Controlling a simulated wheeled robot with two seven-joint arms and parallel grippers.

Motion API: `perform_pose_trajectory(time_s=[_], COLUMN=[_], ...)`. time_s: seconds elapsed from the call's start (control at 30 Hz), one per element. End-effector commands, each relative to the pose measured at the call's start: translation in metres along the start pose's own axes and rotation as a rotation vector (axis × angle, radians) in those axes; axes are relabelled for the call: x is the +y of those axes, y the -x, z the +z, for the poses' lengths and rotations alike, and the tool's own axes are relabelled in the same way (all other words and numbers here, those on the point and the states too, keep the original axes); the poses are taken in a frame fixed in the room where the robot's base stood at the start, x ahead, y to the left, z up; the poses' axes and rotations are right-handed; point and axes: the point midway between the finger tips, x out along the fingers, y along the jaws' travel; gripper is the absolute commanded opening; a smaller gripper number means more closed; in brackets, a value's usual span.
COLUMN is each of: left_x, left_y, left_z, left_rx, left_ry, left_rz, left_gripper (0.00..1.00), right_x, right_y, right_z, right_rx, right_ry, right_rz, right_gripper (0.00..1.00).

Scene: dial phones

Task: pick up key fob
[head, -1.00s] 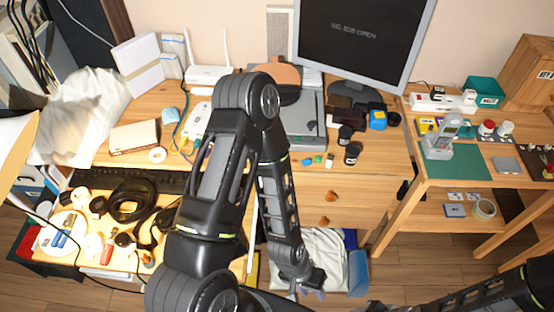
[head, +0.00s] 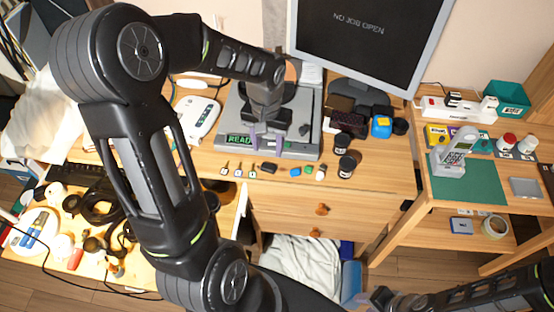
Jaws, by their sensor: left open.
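A small black key fob (head: 268,167) lies on the wooden desk near its front edge, between a few keys and some coloured pieces. It is most likely the key fob of the task. My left gripper (head: 266,148) points down just behind it, in front of the grey device with the READY display. Its pale fingers are apart, with nothing seen between them. I cannot tell the exact height above the desk. My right gripper (head: 380,298) is at the bottom edge, low and away from the desk; its jaws are too unclear to read.
Keys (head: 238,172) lie left of the fob; a blue piece (head: 295,171) and a green piece (head: 308,170) lie right of it. Dark jars (head: 346,166) stand further right. The grey device (head: 308,110) is close behind the gripper. The monitor (head: 366,35) rises behind.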

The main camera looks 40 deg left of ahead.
Motion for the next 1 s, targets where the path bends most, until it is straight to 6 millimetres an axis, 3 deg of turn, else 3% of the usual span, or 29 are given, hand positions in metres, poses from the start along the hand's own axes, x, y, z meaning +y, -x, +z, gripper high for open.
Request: perform_pose_trajectory(time_s=[0.27, 0.57, 1.0], left_x=[-0.001, 0.0, 0.0], left_y=[0.0, -0.024, -0.035], left_z=[0.001, 0.001, 0.002], left_rx=[-0.002, -0.005, -0.006], left_ry=[0.0, 0.0, -0.001], left_rz=[-0.001, -0.001, -0.001], left_gripper=[0.45, 0.45, 0.45], right_x=[0.0, -0.001, -0.002], right_y=[0.0, 0.002, 0.006], right_z=[0.0, 0.001, 0.001], right_rx=[-0.001, -0.001, -0.002], right_ry=[0.0, -0.001, -0.001], right_rz=[0.0, 0.001, 0.002], right_gripper=[0.37, 0.37, 0.37])
